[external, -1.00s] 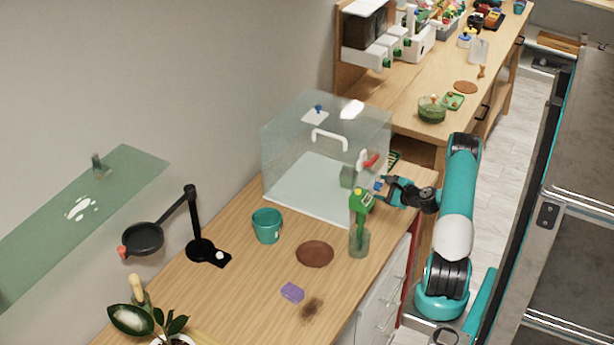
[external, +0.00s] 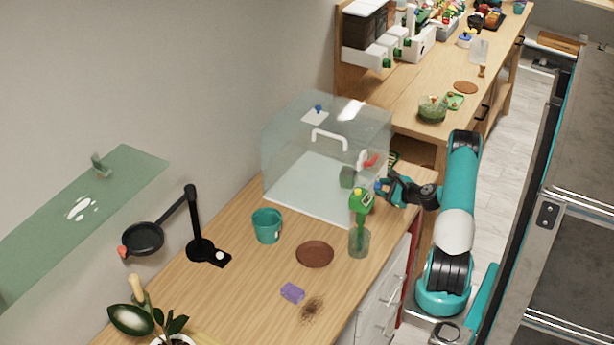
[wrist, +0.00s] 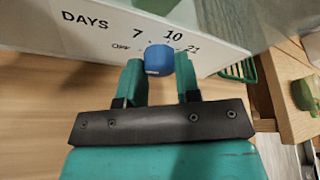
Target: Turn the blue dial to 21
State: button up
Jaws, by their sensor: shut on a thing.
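The blue dial (wrist: 158,59) sits on a white panel (wrist: 100,22) printed DAYS, with OFF, 7, 10 and 21 around the dial. 21 is at the right of it. A small pale mark shows on the dial's lower edge in the wrist view. My gripper (wrist: 159,72) has one finger on each side of the dial and is shut on it. In the external view my gripper (external: 383,188) is at the dial (external: 377,187), at the right end of the clear box (external: 290,150). The panel's face is hidden there.
A green rack (wrist: 247,72) is right of the panel.

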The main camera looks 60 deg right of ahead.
jog(key=shift+d+r+m+y+p, duration=0.1)
jog(key=shift+r+m+y+p, duration=0.05)
jog(key=shift+m+y+p, duration=0.95)
jog(key=m+y+p, duration=0.1)
jog(key=m, duration=0.2)
jog(key=shift+d+y, duration=0.15)
jog(key=shift+y, duration=0.15)
jog(key=m+y, duration=0.1)
jog(key=m, duration=0.1)
jog(key=m+y, duration=0.1)
jog(key=m, duration=0.1)
jog(key=shift+d+f+b, duration=0.1)
jog(key=shift+f+b, duration=0.2)
jog(key=shift+b, duration=0.1)
jog(key=shift+m+t+y+b, duration=0.4)
jog(key=shift+m+y+b, duration=0.45)
jog(key=shift+m, duration=0.45)
jog(key=shift+d, duration=0.1)
jog(key=o, duration=0.9)
